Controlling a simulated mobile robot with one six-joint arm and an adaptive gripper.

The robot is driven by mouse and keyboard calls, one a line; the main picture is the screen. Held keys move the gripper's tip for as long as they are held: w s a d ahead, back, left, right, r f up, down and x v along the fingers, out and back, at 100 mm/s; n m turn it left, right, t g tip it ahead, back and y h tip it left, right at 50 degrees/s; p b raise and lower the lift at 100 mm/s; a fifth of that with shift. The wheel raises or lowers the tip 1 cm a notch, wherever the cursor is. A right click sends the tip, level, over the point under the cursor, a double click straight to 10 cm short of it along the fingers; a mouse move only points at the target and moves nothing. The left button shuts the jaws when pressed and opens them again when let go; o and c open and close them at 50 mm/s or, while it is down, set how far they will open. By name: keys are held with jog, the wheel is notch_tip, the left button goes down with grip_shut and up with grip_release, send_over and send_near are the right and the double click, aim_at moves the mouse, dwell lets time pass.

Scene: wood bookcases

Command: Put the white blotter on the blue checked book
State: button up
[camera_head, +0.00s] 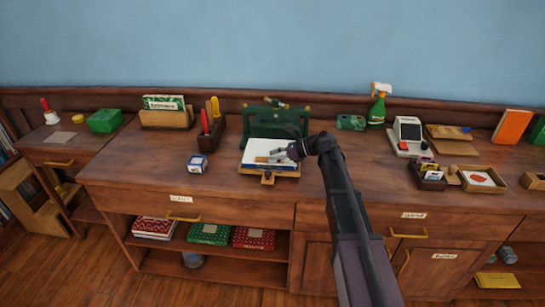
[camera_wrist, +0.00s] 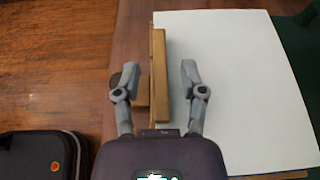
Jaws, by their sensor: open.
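The white blotter appears to be the flat white sheet (camera_head: 262,148) on the wooden board at the front of the green press; it fills the right of the wrist view (camera_wrist: 230,80). A light wooden bar (camera_wrist: 161,75) runs along its near side. My gripper (camera_head: 281,154) is open above the blotter. In the wrist view its fingers (camera_wrist: 156,80) stand on either side of the bar, with gaps. A thin dark-blue edge shows under the sheet in the head view. I cannot tell if it is the blue checked book; no checked cover shows.
The green press (camera_head: 275,122) stands right behind. A blue-and-white box (camera_head: 197,163) and a pen holder (camera_head: 208,135) are at the left. A wooden knob (camera_head: 268,180) projects in front. Patterned books (camera_head: 209,234) lie on the lower shelf. The counter right of my arm has free room.

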jog(key=p+v, duration=0.3)
jog(key=v, duration=0.7)
jog(key=shift+d+p, duration=0.1)
jog(key=shift+p, duration=0.2)
jog(key=shift+s+f, duration=0.25)
jog(key=shift+s, duration=0.15)
jog(key=s+d+f+n+h, duration=0.3)
jog(key=s+n, duration=0.3)
jog(key=s, duration=0.2)
jog(key=s+d+f+n+h, duration=0.4)
jog(key=s+d+n+h, duration=0.1)
jog(key=s, duration=0.3)
jog(key=s+d+f+n+h, duration=0.4)
jog(key=s+n+h, duration=0.1)
jog(key=s+n, duration=0.2)
jog(key=shift+s+d, duration=0.4)
jog(key=shift+s, duration=0.45)
